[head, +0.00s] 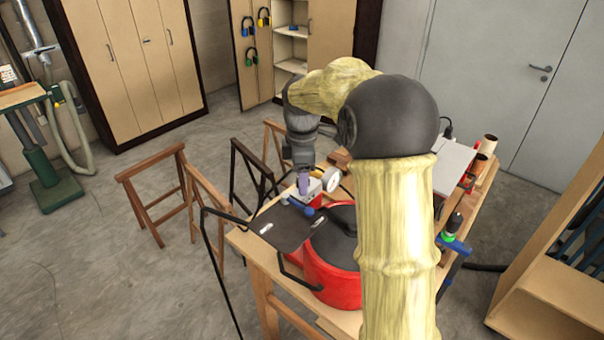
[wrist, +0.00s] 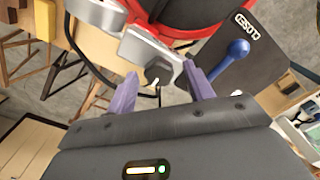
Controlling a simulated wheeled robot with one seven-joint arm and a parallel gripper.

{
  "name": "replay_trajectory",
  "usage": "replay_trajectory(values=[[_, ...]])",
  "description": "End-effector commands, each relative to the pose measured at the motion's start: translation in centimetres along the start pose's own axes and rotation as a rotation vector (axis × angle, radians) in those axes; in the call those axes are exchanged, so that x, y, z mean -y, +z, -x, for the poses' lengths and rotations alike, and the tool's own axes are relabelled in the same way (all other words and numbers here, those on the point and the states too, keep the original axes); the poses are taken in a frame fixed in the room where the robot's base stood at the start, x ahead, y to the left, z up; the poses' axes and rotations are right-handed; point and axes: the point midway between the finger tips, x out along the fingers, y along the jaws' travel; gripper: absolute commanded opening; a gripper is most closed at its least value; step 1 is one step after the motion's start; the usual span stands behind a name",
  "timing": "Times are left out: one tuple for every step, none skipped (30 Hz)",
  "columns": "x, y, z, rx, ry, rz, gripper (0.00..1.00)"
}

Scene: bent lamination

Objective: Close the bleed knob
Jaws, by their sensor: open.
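A grey metal fitting (wrist: 158,72) with a notched end lies between my fingertips in the wrist view. It may be the bleed knob, but I cannot tell for sure. My gripper (wrist: 160,74) is open, with one purple finger on each side of the fitting; contact is unclear. A blue-handled lever (wrist: 233,56) lies just right of the right finger, over a dark plate (wrist: 265,45) with lettering that appears to read CLOSED. In the head view my gripper (head: 304,184) points down at a pale valve block beside a round gauge (head: 333,179).
A red pot (head: 330,285) with a dark lid stands on the wooden table (head: 250,247), close to the valve. The dark plate (head: 283,226) juts over the table's left side. Wooden trestles (head: 150,205) stand left of the table.

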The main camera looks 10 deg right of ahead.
Motion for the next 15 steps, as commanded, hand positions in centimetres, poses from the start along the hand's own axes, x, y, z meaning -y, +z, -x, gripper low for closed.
replay_trajectory(values=[[-0.01,0.0,-0.03,0.0,0.0,0.0,0.52],[-0.01,0.01,-0.03,0.0,0.0,0.0,0.52],[-0.02,0.04,-0.03,0.0,0.0,-0.001,0.52],[-0.02,0.04,-0.02,0.0,0.0,-0.001,0.52],[-0.03,0.05,-0.02,0.0,0.0,-0.001,0.52],[-0.03,0.05,-0.02,0.0,0.0,-0.001,0.5],[-0.03,0.04,-0.01,0.0,0.0,-0.001,0.45],[-0.02,0.03,-0.01,0.0,0.0,-0.001,0.39],[-0.02,0.0,-0.01,0.0,0.0,0.0,0.31],[-0.02,0.0,0.0,0.0,0.0,0.0,0.25],[-0.02,0.0,0.0,0.0,0.0,0.0,0.19],[-0.02,-0.01,0.01,0.0,0.0,0.0,0.11],[-0.02,-0.01,0.01,0.0,0.0,0.0,0.07],[-0.02,-0.01,0.01,0.0,0.0,0.0,0.08],[-0.02,-0.01,0.02,0.0,0.0,0.0,0.08]])
